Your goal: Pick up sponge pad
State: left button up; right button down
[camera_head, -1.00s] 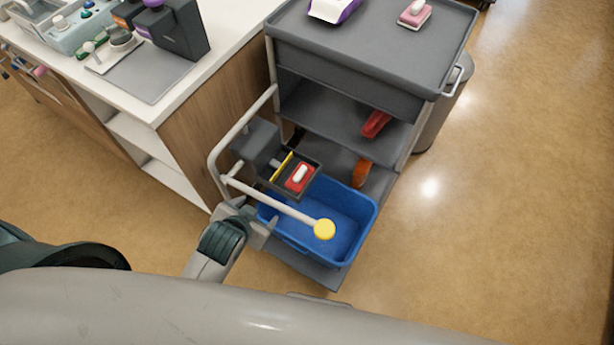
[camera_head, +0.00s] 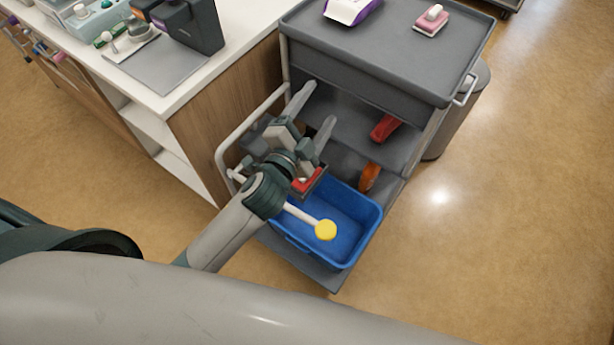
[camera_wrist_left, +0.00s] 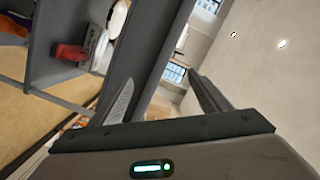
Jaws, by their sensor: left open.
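A pink pad with a white grip (camera_head: 431,21) lies on the top tray of the grey cart (camera_head: 395,50), toward its right side. A red pad (camera_head: 309,182) sits low at the cart's near end, mostly hidden behind my left gripper. I cannot tell which of these is the sponge pad. My left gripper (camera_head: 313,108) is open and empty in front of the cart's shelves, below the top tray and left of the pink pad. Its fingers also show in the left wrist view (camera_wrist_left: 165,95), with nothing between them. My right gripper is out of view.
A blue bin (camera_head: 345,212) stands on the cart's lower platform, with a yellow-ended bar (camera_head: 326,230) over it. A red object (camera_head: 384,127) and an orange one (camera_head: 369,177) are on the shelves. A white counter (camera_head: 236,32) stands left.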

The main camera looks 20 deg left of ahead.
pick_arm(q)
jog(key=d+r+m+g+h, duration=0.1)
jog(key=d+r+m+h, duration=1.05)
jog(key=d+m, duration=0.3)
jog(key=s+d+f+m+g+h, duration=0.25)
jog(key=s+d+m+g, duration=0.2)
jog(key=m+g, duration=0.4)
jog(key=s+d+f+m+g+h, duration=0.1)
jog(key=s+d+f+m+g, duration=0.4)
jog(key=m, duration=0.6)
jog(key=w+a+f+m+g+y, duration=0.35)
jog(key=a+f+m+y, duration=0.5)
jog(key=f, duration=0.45)
jog(key=w+a+f+m+y, duration=0.1)
jog(key=w+a+f+y, duration=0.1)
jog(key=a, duration=0.7)
jog(key=w+a+f+m+y, duration=0.1)
jog(key=w+a+f+y, duration=0.1)
jog(key=w+a+y, duration=0.2)
jog(key=a+y, duration=0.3)
jog(key=a, duration=0.3)
jog(key=shift+w+t, duration=0.3)
jog(key=shift+w, duration=0.1)
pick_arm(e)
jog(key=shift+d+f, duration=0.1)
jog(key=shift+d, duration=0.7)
